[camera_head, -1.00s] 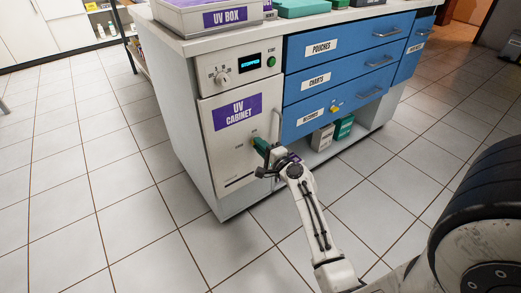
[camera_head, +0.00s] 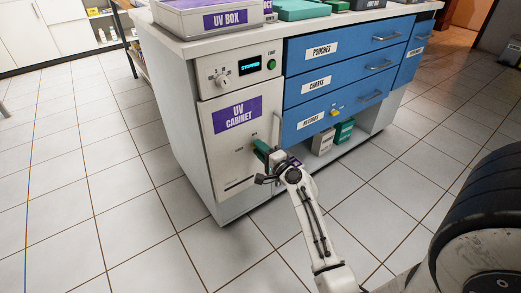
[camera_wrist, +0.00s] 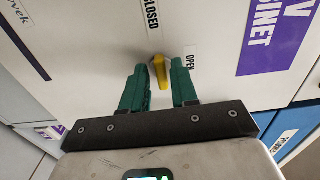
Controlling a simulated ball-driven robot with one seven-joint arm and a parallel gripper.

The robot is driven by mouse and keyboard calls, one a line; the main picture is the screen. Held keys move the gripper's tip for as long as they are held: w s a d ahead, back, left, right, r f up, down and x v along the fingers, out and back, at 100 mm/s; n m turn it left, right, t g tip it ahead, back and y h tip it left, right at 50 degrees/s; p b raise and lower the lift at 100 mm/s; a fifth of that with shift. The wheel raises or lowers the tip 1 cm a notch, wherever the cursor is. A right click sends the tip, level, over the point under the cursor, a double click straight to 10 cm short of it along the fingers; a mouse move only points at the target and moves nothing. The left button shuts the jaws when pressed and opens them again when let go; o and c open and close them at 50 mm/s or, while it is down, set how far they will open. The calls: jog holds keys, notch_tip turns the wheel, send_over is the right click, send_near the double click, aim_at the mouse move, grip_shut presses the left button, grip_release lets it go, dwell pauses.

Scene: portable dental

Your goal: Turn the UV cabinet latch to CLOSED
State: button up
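The UV cabinet door (camera_head: 225,155) is the pale front panel under the control strip, and it looks shut. Its yellow latch (camera_wrist: 158,72) shows in the wrist view, with the CLOSED label (camera_wrist: 151,13) above it and the OPEN label (camera_wrist: 190,57) to its right. My gripper (camera_wrist: 158,80) is open, its two green fingers at either side of the latch with small visible gaps. In the head view my gripper (camera_head: 263,152) is at the door's lower right and hides the latch.
A vertical door handle (camera_head: 276,129) stands just right of and above my gripper. Blue drawers (camera_head: 330,85) and an open shelf with boxes (camera_head: 323,139) are to the right. A UV box (camera_head: 190,19) sits on the counter. The tiled floor at left is clear.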

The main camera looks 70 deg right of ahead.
jog(key=shift+o, duration=0.7)
jog(key=v, duration=1.1)
jog(key=shift+p, duration=0.4)
